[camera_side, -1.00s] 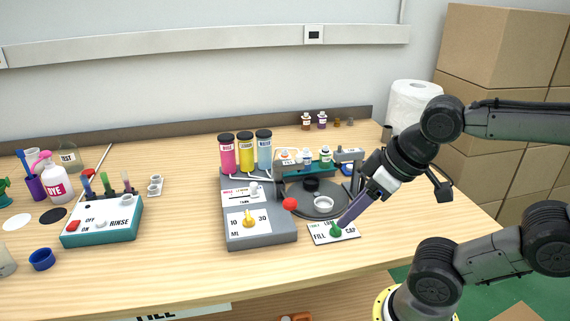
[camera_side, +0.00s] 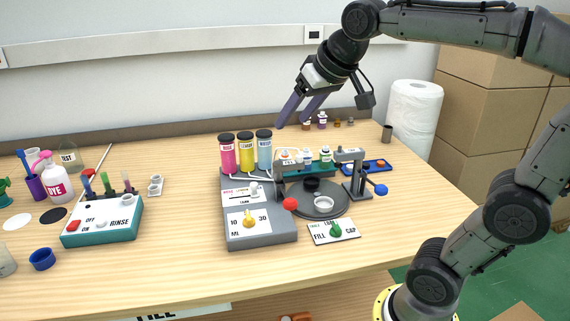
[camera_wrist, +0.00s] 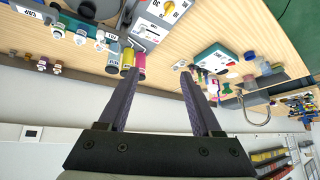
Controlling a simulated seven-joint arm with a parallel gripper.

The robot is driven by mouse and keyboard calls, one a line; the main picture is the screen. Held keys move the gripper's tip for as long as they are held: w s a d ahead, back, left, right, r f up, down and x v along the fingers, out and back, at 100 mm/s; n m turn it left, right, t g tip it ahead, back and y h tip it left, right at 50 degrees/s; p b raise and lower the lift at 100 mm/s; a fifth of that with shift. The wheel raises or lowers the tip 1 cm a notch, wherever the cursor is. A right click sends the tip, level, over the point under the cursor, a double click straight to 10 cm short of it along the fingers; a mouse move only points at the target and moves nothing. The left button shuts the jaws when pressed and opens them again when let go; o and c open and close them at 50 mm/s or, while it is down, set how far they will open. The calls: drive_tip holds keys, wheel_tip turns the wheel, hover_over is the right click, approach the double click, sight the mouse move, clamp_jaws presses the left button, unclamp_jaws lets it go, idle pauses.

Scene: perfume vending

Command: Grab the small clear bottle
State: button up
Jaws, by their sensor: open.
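My gripper (camera_side: 292,122) is raised above the back of the table, its two purple fingers apart and empty. In the wrist view the open fingers (camera_wrist: 157,80) have only background between their tips. A row of small bottles stands at the back of the table, including an amber one (camera_side: 306,126) and a purple one (camera_side: 322,121), just right of my gripper. The row also shows at the left of the wrist view (camera_wrist: 42,64). A clear glass vessel with a label (camera_side: 69,156) stands at the far left. I cannot tell which one is the small clear bottle.
A grey dispenser (camera_side: 262,234) with pink, yellow and blue cylinders stands mid-table. Right of it are a turntable (camera_side: 325,207) and a FILL/CAP panel (camera_side: 321,236). A teal rinse box (camera_side: 127,225) is at left. A paper roll (camera_side: 414,110) stands at back right.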

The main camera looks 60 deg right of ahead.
drive_tip(key=w+d+f+m+g+h, duration=0.2)
drive_tip(key=w+d+f+m, duration=0.15)
drive_tip(key=w+d, duration=1.2)
drive_tip(key=shift+m+g, duration=0.9)
drive_tip(key=shift+m, duration=0.05)
drive_tip(key=w+d+f, duration=0.1)
drive_tip(key=d+f, duration=0.3)
drive_tip(key=f, duration=0.2)
drive_tip(key=w+d+f, duration=0.1)
drive_tip(key=d+f, duration=0.3)
drive_tip(key=f, duration=0.1)
drive_tip(key=w+d+f, duration=0.2)
drive_tip(key=d+f, duration=0.2)
drive_tip(key=f, duration=0.2)
drive_tip(key=shift+d+f, duration=0.3)
drive_tip(key=shift+f, duration=0.05)
drive_tip(key=shift+x, duration=3.05)
drive_tip(key=shift+s+a, duration=0.1)
drive_tip(key=shift+a, duration=0.1)
clamp_jaws()
